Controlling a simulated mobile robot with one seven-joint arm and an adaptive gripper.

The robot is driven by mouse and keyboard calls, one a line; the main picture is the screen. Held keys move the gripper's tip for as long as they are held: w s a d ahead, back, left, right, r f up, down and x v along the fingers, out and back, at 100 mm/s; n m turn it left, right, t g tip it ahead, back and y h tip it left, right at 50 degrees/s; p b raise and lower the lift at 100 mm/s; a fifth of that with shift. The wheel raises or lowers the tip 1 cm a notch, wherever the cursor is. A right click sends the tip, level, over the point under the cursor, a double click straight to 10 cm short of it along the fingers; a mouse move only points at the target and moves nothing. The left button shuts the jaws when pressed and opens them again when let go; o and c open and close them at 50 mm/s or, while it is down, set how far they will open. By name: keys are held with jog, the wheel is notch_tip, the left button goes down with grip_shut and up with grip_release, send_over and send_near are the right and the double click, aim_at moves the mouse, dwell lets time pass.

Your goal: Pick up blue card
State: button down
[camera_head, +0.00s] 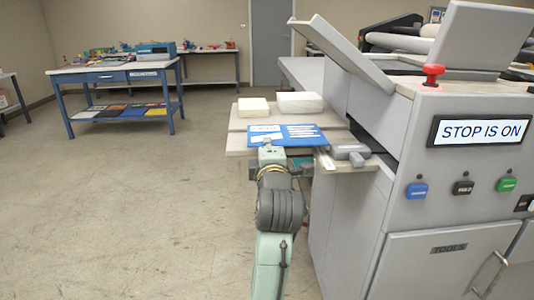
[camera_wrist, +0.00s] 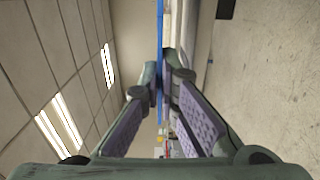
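The blue card (camera_head: 290,134) is a flat sheet with white labels and markings. In the head view it lies level at the front of a grey shelf (camera_head: 238,144), beside the laminator. My gripper (camera_head: 268,148) is at the card's front edge, with the arm reaching up from below. In the wrist view the card shows edge-on as a thin blue line (camera_wrist: 160,30) running between the fingertips (camera_wrist: 161,83). The fingertips are close together, one on each face of the card, and look closed on it.
Two pale blocks (camera_head: 299,103) (camera_head: 253,107) sit behind the card. A grey handle-like part (camera_head: 350,152) is close on its right. The machine (camera_head: 440,190) fills the right side. Open floor (camera_head: 130,220) lies left, with a blue-framed table (camera_head: 100,75) farther back.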

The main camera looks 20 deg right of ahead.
jog(key=r+b+v, duration=0.1)
jog(key=b+v, duration=0.7)
jog(key=v, duration=0.6)
jog(key=shift+r, duration=0.15)
